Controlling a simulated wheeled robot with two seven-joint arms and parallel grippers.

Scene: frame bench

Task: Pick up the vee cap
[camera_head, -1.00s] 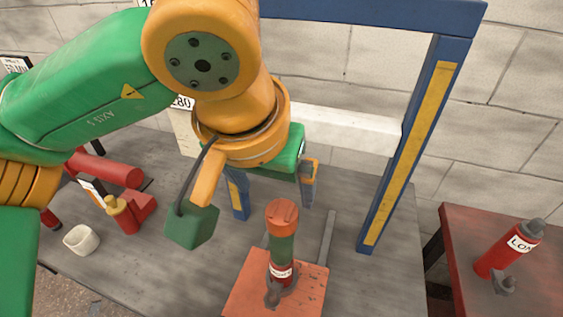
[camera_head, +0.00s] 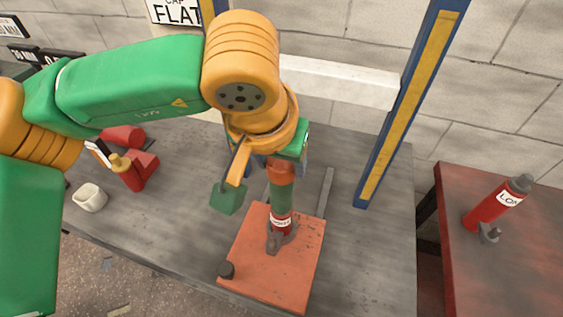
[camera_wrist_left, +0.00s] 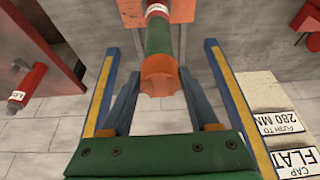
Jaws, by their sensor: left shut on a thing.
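The orange-red vee cap (camera_head: 281,170) sits on top of an upright green and red jack (camera_head: 282,197). The jack stands on an orange-red plate (camera_head: 265,265) on the grey bench. My left gripper (camera_head: 284,160) is down at the cap from above, shut on it; the hand and wrist hide part of the cap. In the left wrist view the cap (camera_wrist_left: 160,75) lies between the two fingers of the left gripper (camera_wrist_left: 159,78), with the jack's green body beyond it. The cap is still in line with the jack; I see no gap between them. My right gripper is not in view.
A blue and yellow frame post (camera_head: 412,105) rises close to the right of my left arm. A white cup (camera_head: 90,198) and a red tool (camera_head: 137,172) are at the bench's left.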

